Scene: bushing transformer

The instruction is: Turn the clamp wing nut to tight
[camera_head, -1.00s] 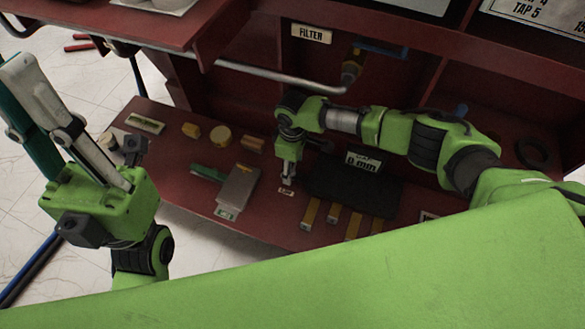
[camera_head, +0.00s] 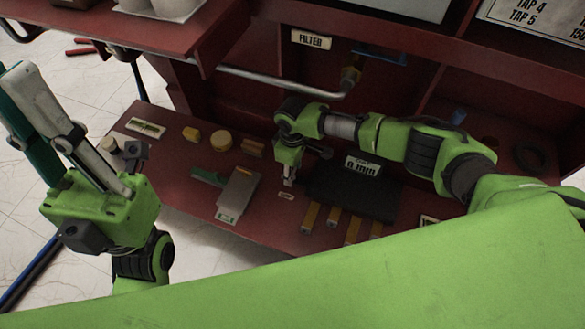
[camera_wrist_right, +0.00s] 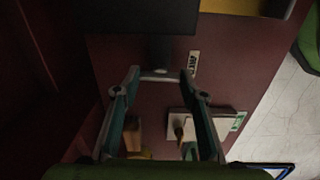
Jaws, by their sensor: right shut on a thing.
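My right gripper (camera_head: 288,182) points down at the left end of a dark clamp block (camera_head: 352,195) marked "0 mm". In the right wrist view my right gripper (camera_wrist_right: 160,74) is shut on a small pale bar-like part, which I take for the wing nut (camera_wrist_right: 160,72). It sits against a dark arm of the clamp (camera_wrist_right: 172,48). The nut's shape is mostly hidden by the fingers, and I cannot make it out in the head view. My left gripper (camera_head: 12,72) is raised at the far left, away from the clamp; its finger gap is unclear.
Yellow-ended strips (camera_head: 332,218) lie in front of the clamp. A grey plate (camera_head: 238,192), a round tan piece (camera_head: 221,139) and small blocks lie to the left on the red shelf (camera_head: 170,175). A grey rail (camera_head: 270,84) and a red upper shelf (camera_head: 150,22) are above.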

